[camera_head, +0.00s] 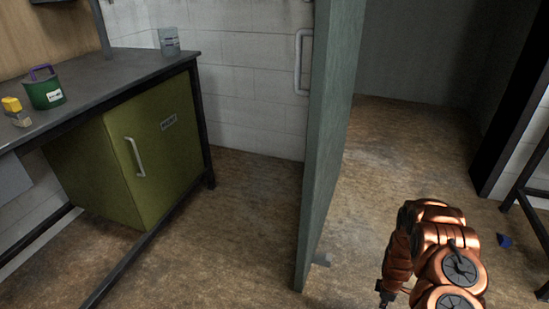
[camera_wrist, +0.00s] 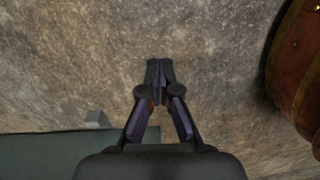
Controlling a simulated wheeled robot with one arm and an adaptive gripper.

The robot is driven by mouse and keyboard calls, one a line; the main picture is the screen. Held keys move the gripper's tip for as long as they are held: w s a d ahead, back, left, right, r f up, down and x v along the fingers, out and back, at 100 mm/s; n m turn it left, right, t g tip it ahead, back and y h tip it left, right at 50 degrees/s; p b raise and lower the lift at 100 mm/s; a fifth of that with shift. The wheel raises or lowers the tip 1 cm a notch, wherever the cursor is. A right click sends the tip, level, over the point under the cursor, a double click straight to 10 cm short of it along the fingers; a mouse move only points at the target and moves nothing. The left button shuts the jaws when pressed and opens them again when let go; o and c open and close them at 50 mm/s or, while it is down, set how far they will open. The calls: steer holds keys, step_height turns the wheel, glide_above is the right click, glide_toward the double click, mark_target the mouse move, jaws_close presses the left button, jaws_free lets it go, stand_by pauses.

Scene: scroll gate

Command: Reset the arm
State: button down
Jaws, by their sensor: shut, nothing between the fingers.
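My gripper (camera_wrist: 159,75) is in the wrist view, pointing down over the brown floor. Its fingertips meet and nothing is between them. In the head view my copper-coloured arm is folded at the lower right, and only a small dark part of its end shows at its lower left. A grey-green door (camera_head: 330,120) stands open just left of my arm. A green-grey strip, apparently the door's edge (camera_wrist: 45,155), shows at the lower left of the wrist view.
A dark workbench (camera_head: 110,80) with a green can (camera_head: 45,93) stands at left over an olive cabinet (camera_head: 150,150). A small blue object (camera_head: 504,240) lies on the floor at right, near a dark table leg. The floor through the doorway (camera_head: 400,130) is clear.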

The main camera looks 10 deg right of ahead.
step_height(320, 180, up, 22)
steer(key=w+a+m+g+h+p, duration=0.1)
steer(key=w+m+p, duration=0.15)
steer(key=p, duration=0.35)
steer(key=s+a+r+m+p, duration=0.1)
steer(key=a+r+m+p, duration=0.3)
steer(key=r, duration=0.8)
steer(key=a+r+n+p, duration=0.1)
steer(key=a+r+p, duration=0.3)
steer(key=r, duration=0.9)
steer(key=s+a+r+m+p, duration=0.2)
steer(key=s+a+r+p, duration=0.15)
steer(key=a+r, duration=0.7)
steer(key=s+a+r+m+p, duration=0.1)
steer(key=s+a+r+p, duration=0.3)
steer(key=s+a+r, duration=0.3)
steer(key=s+a+r+m+y+p, duration=0.1)
steer(key=s+a+r+p, duration=0.4)
steer(key=s+a+r, duration=0.3)
steer(key=s+r, duration=0.4)
steer(key=r, duration=0.2)
steer(key=shift+s+r+m, duration=0.3)
steer(key=shift+m, duration=0.05)
